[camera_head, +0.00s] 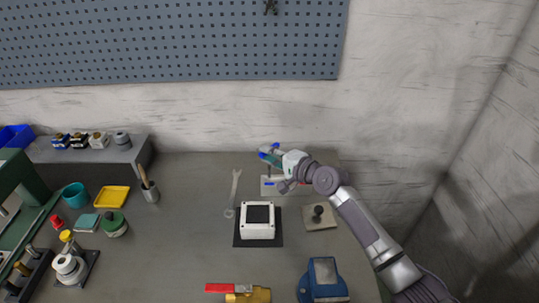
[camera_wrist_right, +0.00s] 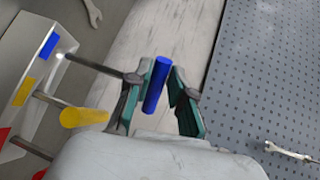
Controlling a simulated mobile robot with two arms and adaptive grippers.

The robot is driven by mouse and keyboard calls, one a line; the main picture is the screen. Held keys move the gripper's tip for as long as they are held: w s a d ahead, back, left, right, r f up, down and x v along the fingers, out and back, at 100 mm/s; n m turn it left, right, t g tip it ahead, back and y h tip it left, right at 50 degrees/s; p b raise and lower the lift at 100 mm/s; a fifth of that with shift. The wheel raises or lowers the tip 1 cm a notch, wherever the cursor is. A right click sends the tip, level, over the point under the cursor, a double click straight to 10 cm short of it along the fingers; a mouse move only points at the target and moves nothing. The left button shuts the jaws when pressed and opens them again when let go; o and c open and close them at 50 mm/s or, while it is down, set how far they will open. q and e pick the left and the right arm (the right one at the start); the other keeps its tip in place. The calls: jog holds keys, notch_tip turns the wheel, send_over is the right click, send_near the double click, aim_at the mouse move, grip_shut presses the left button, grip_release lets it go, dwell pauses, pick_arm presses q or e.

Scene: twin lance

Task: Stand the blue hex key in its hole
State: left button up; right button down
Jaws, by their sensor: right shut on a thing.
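My right gripper (camera_head: 268,155) is at the back of the bench, above the hex key stand (camera_head: 268,180). In the wrist view its teal fingers (camera_wrist_right: 160,95) are shut on the blue handle (camera_wrist_right: 157,85) of the blue hex key. The key's dark shaft (camera_wrist_right: 95,67) runs from behind a finger to the stand's face beside the blue label (camera_wrist_right: 49,46). Its tip meets the face at the hole there; how deep it sits I cannot tell. A yellow-handled key (camera_wrist_right: 85,117) is in the stand beside the yellow label (camera_wrist_right: 19,89). My left gripper is not in view.
A wrench (camera_head: 235,193) lies left of the stand. A white box (camera_head: 258,230) on a dark mat stands in front, with a plate bearing a black knob (camera_head: 319,215) to its right. A brass valve (camera_head: 245,294) and a blue vise (camera_head: 322,280) are near the front. The pegboard (camera_head: 170,45) hangs behind.

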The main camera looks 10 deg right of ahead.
jog(key=shift+f+b, duration=2.3)
jog(key=shift+f, duration=0.5)
jog(key=c, duration=0.9)
grip_release()
jog(key=shift+c, duration=0.2)
jog(key=shift+r, duration=0.1)
jog(key=v, duration=0.7)
jog(key=shift+s, duration=0.25)
jog(key=shift+d, duration=0.15)
